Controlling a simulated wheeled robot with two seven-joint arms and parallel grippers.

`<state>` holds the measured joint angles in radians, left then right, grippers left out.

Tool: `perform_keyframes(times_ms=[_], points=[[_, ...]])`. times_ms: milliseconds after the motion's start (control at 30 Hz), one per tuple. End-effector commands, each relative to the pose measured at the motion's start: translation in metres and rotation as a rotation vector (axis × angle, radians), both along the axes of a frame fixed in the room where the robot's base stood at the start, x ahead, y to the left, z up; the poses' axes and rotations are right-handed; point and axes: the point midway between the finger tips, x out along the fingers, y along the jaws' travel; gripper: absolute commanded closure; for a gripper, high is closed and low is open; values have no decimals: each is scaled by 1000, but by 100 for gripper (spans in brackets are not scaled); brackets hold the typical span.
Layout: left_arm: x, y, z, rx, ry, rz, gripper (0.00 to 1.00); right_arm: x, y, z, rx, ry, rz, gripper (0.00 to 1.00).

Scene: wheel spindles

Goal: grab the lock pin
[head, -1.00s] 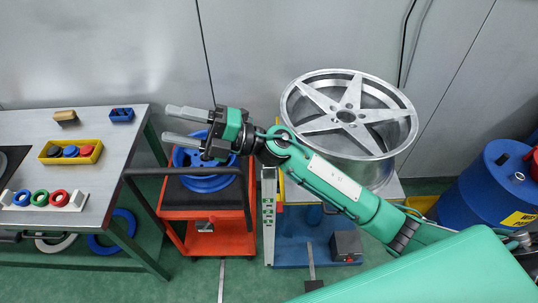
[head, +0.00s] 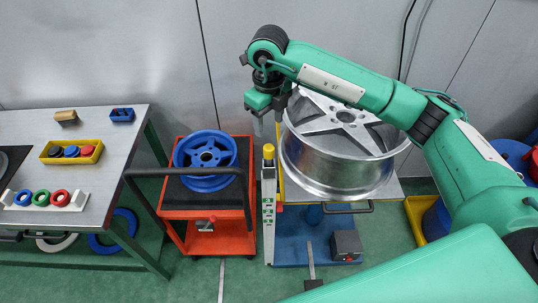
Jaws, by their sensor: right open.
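A short yellow knob (head: 268,152), which looks like the lock pin, stands upright on top of the pale post (head: 268,215) at the left side of the blue wheel stand. My right gripper (head: 268,122) hangs above this knob with its fingers pointing down. It is open and empty, and a small gap seems to show between its fingertips and the knob. The large silver wheel (head: 335,170) sits on the stand just right of the post. My left gripper is out of view.
A red cart (head: 205,213) with a blue wheel (head: 206,155) stands left of the post. Further left is a workbench (head: 100,130) with a yellow tray (head: 48,158) and colored rings. A blue drum (head: 512,155) stands at the right, partly hidden by my arm.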

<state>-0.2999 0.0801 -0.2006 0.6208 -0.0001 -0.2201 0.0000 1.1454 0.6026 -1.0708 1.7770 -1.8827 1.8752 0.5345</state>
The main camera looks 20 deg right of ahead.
Motion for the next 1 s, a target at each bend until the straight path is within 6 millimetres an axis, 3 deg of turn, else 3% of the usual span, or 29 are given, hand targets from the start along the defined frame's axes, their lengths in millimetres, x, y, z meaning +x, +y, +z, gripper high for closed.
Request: perform_keyframes(times_ms=[333,667,1000], points=[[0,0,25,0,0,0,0,-2,0,-63,1,6,1,46],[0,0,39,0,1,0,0,-4,1,-85,2,5,2,46],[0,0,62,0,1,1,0,-7,3,-125,3,4,2,46]])
